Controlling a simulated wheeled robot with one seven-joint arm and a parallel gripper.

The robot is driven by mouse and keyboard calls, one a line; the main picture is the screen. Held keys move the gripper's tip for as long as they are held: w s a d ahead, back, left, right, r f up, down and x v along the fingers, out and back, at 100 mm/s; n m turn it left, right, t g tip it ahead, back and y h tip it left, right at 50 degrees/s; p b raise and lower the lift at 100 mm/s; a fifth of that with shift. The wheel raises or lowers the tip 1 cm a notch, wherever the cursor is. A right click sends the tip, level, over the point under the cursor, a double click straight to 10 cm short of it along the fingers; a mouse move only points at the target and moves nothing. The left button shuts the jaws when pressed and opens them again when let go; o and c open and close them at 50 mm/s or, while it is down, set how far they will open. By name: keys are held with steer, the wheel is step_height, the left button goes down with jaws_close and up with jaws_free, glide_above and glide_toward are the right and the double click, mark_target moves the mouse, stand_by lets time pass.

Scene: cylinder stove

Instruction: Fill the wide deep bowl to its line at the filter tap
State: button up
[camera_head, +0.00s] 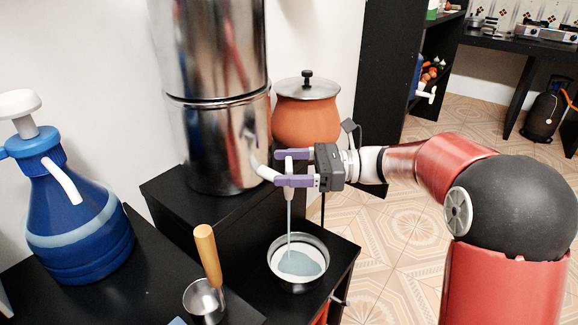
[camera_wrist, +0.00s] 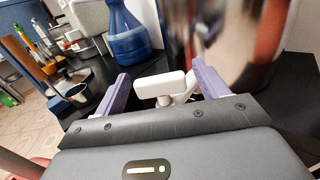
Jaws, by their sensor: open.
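The filter is a tall shiny steel cylinder (camera_head: 212,130) on a black raised stand. Its white tap (camera_head: 264,170) sticks out at the lower right, and a thin stream of water runs down from it. The stream falls into the wide steel bowl (camera_head: 297,277) on the lower black surface, where pale water covers much of the bottom. A line inside the bowl cannot be made out. My gripper (camera_head: 281,168) is at the tap with its purple fingers apart. In the wrist view the white tap handle (camera_wrist: 167,86) sits between the open fingers, with gaps at both sides.
A blue water jug (camera_head: 75,225) with a white pump stands at the left. A steel ladle with a wooden handle (camera_head: 208,256) is left of the bowl. An orange clay pot (camera_head: 306,120) stands behind my gripper. Tiled floor (camera_head: 385,235) is open at the right.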

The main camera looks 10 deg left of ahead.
steer(key=v, duration=0.7)
steer(key=shift+d, duration=0.4)
steer(key=shift+w, duration=0.1)
stand_by(0.4)
